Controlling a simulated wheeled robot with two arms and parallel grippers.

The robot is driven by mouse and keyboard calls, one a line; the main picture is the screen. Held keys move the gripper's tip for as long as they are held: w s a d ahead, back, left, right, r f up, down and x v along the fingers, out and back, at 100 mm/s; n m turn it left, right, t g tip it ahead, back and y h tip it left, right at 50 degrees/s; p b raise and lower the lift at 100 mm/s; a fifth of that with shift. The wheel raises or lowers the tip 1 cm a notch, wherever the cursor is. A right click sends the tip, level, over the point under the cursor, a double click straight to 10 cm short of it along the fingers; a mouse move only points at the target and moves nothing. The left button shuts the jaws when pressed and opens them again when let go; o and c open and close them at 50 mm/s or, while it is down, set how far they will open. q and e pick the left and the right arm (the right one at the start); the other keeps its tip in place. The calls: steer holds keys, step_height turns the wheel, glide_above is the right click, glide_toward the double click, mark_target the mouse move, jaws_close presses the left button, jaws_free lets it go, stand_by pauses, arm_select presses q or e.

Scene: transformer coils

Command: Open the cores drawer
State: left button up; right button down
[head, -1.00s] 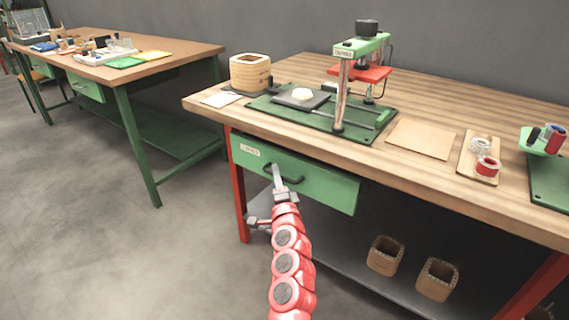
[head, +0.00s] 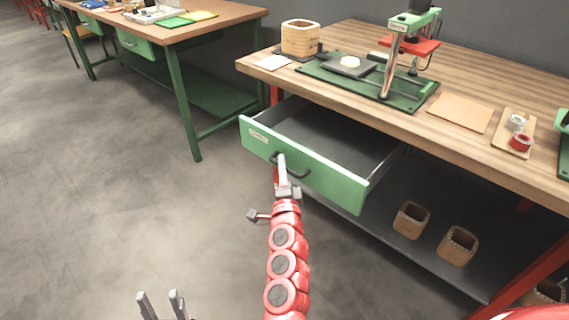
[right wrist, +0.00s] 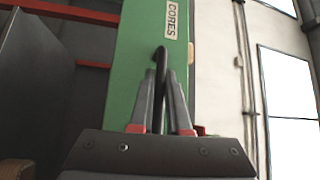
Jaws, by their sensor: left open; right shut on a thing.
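The green cores drawer (head: 335,180) stands pulled out from under the wooden workbench, and its grey inside shows no contents. Its label (right wrist: 172,19) reads "CORES" in the right wrist view. My right gripper (head: 281,160) is shut on the dark drawer handle (head: 299,173), near the handle's left end. In the right wrist view the black handle (right wrist: 160,55) runs between the two fingers. My left gripper (head: 158,293) is open and empty at the bottom left, over the floor and apart from the drawer.
The workbench (head: 460,75) holds a wooden coil former (head: 300,38), a green press (head: 412,50) and a tray of spools (head: 513,135). Another bench is at the upper left. The floor left of the drawer is clear.

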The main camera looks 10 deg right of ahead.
steer(key=c, duration=0.9)
jaws_free()
steer(key=s+p, duration=0.1)
steer(key=s, duration=0.4)
steer(key=s+a+f+p, duration=0.1)
steer(key=s, duration=0.5)
steer(key=s+a+f+p, duration=0.1)
steer(key=s, duration=0.5)
steer(key=shift+f, duration=0.15)
steer(key=shift+d, duration=0.1)
